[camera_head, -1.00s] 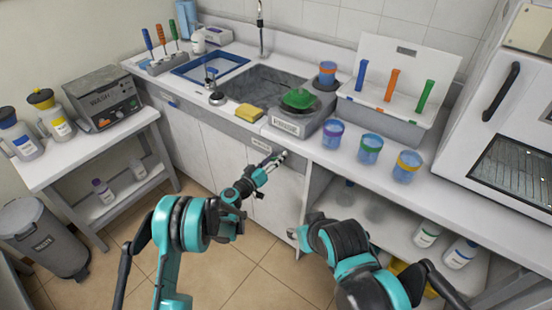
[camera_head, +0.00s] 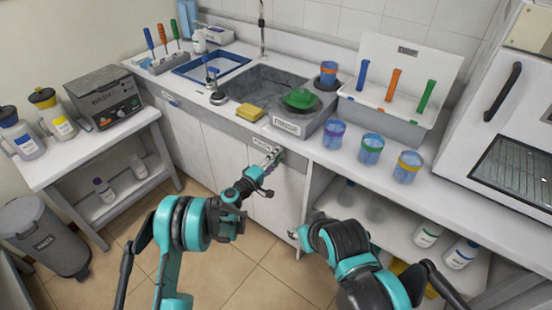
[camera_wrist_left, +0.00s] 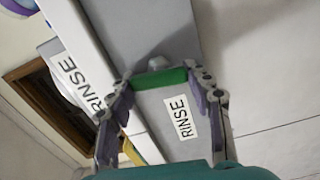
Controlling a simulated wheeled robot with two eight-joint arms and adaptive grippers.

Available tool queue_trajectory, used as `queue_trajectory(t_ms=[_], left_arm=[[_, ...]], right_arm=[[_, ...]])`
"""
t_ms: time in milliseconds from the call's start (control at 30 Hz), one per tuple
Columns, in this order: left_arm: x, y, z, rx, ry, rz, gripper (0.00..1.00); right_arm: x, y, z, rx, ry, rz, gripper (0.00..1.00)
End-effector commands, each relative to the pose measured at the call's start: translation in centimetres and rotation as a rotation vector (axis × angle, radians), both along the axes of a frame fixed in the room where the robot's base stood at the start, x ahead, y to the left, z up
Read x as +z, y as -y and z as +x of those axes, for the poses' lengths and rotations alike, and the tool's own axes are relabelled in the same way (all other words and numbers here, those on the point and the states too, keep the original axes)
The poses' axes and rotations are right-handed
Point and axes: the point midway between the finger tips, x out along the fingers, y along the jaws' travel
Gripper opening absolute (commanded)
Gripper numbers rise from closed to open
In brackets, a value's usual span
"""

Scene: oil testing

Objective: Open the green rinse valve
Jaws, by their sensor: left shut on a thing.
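The green rinse valve handle (camera_wrist_left: 160,79) sits on a grey panel in the left wrist view, beside a white RINSE label (camera_wrist_left: 181,117). My left gripper (camera_wrist_left: 163,92) has its two fingers on either side of the green handle, shut on it. In the head view my left gripper (camera_head: 273,157) is at the front of the counter below the sink, and the valve is mostly hidden by it. My right arm is low at the middle right of the head view; the state of its gripper does not show.
A side table (camera_head: 100,150) stands at the left. The floor between the table and cabinets is clear.

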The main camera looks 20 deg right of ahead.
Motion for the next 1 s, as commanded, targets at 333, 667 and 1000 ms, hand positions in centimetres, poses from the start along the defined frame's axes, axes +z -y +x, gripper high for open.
queue_trajectory(t_ms=[333,667,1000], left_arm=[[-0.06,-0.06,0.11,0.003,-0.097,-0.076,0.22],[-0.08,-0.07,0.10,0.003,-0.113,-0.088,0.22],[-0.09,-0.05,0.08,0.002,-0.111,-0.087,0.72]], right_arm=[[0.01,0.00,-0.01,0.000,0.000,0.000,0.40],[0.00,0.00,0.00,0.000,0.000,0.000,0.40],[0.00,0.00,0.00,0.000,0.000,0.000,0.40]])
